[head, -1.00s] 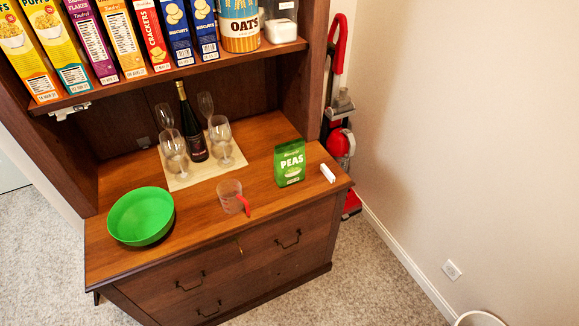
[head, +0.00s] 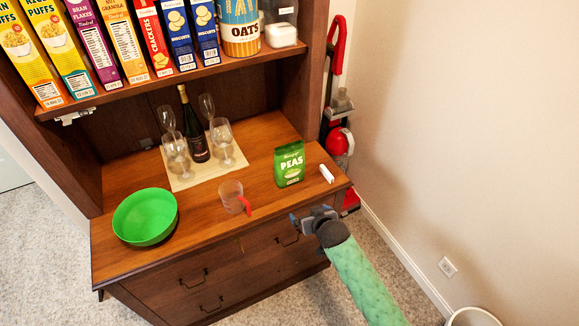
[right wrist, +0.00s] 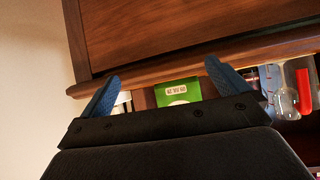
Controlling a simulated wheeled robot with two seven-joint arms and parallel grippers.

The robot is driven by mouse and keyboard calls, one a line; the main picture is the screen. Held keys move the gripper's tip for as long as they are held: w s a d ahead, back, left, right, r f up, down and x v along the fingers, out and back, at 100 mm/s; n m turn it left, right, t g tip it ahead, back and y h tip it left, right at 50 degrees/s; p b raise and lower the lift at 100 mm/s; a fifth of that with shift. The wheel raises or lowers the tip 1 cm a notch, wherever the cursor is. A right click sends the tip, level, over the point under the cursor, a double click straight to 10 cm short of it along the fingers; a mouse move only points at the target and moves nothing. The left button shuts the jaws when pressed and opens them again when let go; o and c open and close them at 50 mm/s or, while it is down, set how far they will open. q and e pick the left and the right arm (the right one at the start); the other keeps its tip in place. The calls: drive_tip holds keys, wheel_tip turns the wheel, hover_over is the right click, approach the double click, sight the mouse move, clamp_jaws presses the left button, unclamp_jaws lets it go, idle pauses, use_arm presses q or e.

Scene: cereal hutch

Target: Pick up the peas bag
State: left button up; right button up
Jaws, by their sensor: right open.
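The green peas bag (head: 290,164) stands upright on the right part of the hutch counter in the head view. In the right wrist view, part of the bag (right wrist: 178,93) shows between my fingers, beyond the counter edge. My right gripper (head: 309,213) is open and empty, in front of the counter's front edge, nearer to me than the bag and apart from it. Its two blue fingers (right wrist: 160,80) are spread in the right wrist view. My left gripper is not in view.
A measuring cup (head: 231,197) with a red handle stands left of the bag, and a small white object (head: 326,173) lies right of it. A green bowl (head: 145,217), glasses and a bottle (head: 194,125) stand further left. A shelf (head: 180,77) with boxes hangs above.

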sight(293, 175)
drive_tip(key=w+a+r, duration=0.1)
drive_tip(key=w+r, duration=0.1)
drive_tip(key=w, duration=0.1)
drive_tip(key=w+a+r+t+y, duration=0.1)
drive_tip(key=w+r, duration=0.1)
drive_tip(key=w+a+r+n+t+y, duration=0.1)
drive_tip(key=w+a+r, duration=0.1)
drive_tip(key=w, duration=0.1)
drive_tip(key=shift+w+r, duration=0.35)
drive_tip(key=shift+r, duration=0.05)
drive_tip(key=shift+p+x, duration=0.5)
drive_tip(key=shift+x, duration=0.25)
drive_tip(key=shift+w+a+f, duration=0.15)
drive_tip(key=shift+w+f, duration=0.05)
drive_tip(key=shift+w, duration=0.2)
drive_tip(key=p+x, duration=0.1)
drive_tip(key=x, duration=0.1)
drive_tip(key=p+x, duration=0.2)
drive_tip(key=shift+w+a+r, duration=0.15)
drive_tip(key=shift+w, duration=0.05)
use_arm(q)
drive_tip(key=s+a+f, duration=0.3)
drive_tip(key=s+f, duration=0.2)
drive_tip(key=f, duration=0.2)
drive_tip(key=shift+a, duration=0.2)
use_arm(e)
drive_tip(key=shift+w+a+f, duration=0.1)
drive_tip(key=shift+w+f, duration=0.15)
